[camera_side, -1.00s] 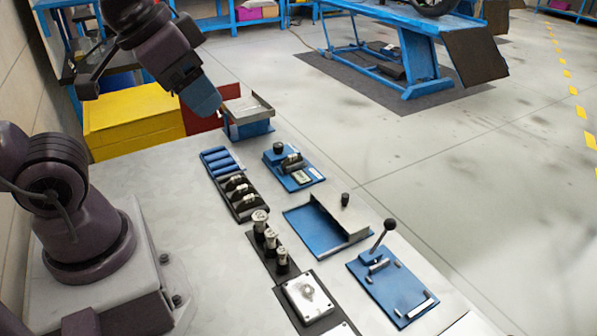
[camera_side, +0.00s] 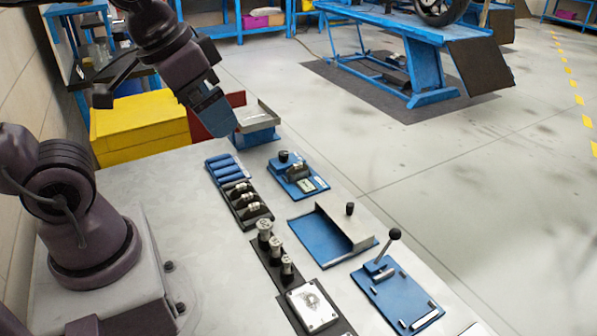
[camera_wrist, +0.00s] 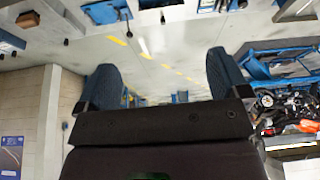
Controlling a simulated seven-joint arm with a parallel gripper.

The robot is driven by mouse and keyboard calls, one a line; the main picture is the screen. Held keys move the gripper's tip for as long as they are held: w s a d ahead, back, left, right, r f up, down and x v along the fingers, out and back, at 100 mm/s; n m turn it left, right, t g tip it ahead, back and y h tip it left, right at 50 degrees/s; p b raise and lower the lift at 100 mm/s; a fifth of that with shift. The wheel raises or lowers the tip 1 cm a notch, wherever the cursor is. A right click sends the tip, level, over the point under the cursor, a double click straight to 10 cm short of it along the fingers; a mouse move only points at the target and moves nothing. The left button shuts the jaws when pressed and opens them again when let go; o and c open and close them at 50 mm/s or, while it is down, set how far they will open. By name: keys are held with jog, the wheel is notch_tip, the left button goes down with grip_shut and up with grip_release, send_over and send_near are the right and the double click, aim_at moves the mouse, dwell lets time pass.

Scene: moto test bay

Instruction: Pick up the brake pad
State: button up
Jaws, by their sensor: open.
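My gripper (camera_side: 224,131) hangs at the back end of the bench, above its surface and just left of the blue box with a metal tray on top (camera_side: 257,120). In the wrist view the two blue fingers (camera_wrist: 168,85) stand wide apart with nothing between them. I cannot pick out the brake pad for certain. Small metal parts sit in a black tray (camera_side: 243,190) and on a blue fixture (camera_side: 290,185), too small to identify.
A blue rack (camera_side: 222,157), upright metal parts on a black strip (camera_side: 257,248), a white square part (camera_side: 313,306), a blue-and-metal fixture (camera_side: 318,240) and a lever fixture (camera_side: 385,292) line the bench. Yellow (camera_side: 140,125) and red (camera_side: 203,128) bins stand behind it.

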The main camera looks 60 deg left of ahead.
jog(key=w+a+f+g, duration=0.2)
jog(key=w+a+f, duration=0.15)
jog(key=w, duration=0.25)
jog(key=m+g, duration=0.3)
jog(key=m, duration=1.6)
send_over(298, 164)
jog(key=f, duration=2.1)
jog(key=shift+w+d+f, duration=0.1)
jog(key=shift+d+f, duration=0.2)
jog(key=shift+f, duration=0.05)
jog(key=shift+a+f, duration=0.2)
jog(key=shift+f, duration=1.15)
jog(key=shift+a+f, duration=0.2)
jog(key=shift+f, duration=1.1)
jog(key=c, duration=1.1)
jog(key=shift+r, duration=0.15)
